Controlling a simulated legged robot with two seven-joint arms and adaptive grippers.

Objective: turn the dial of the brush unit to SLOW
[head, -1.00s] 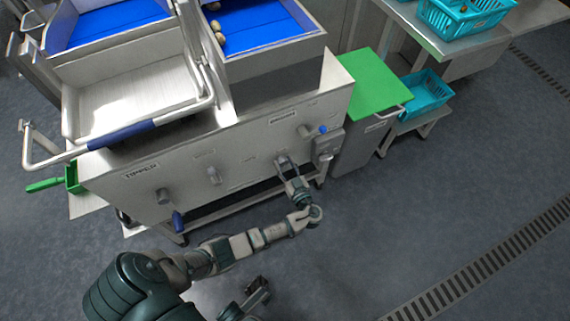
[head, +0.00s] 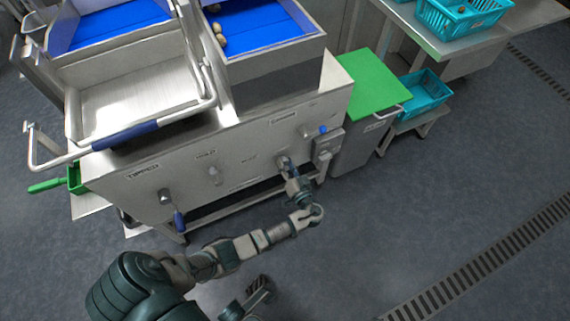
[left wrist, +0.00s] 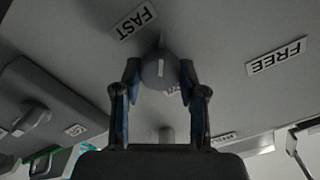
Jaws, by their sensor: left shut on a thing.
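The brush unit's dial (left wrist: 160,70) is a round grey knob with a short white mark, on the steel front panel (head: 235,160). My left gripper (left wrist: 159,88) is shut on the dial, with one finger on each side of it. In the left wrist view a FAST label (left wrist: 135,20) lies up and left of the dial, and a FREE label (left wrist: 276,57) lies to its right. Another label below the dial is mostly hidden. In the head view my left gripper (head: 284,165) covers most of the dial.
Other knobs (head: 213,172) and a blue-handled lever (head: 179,221) sit on the panel to the left. A green-topped stand (head: 365,85) is beside the machine. The floor in front is mostly clear.

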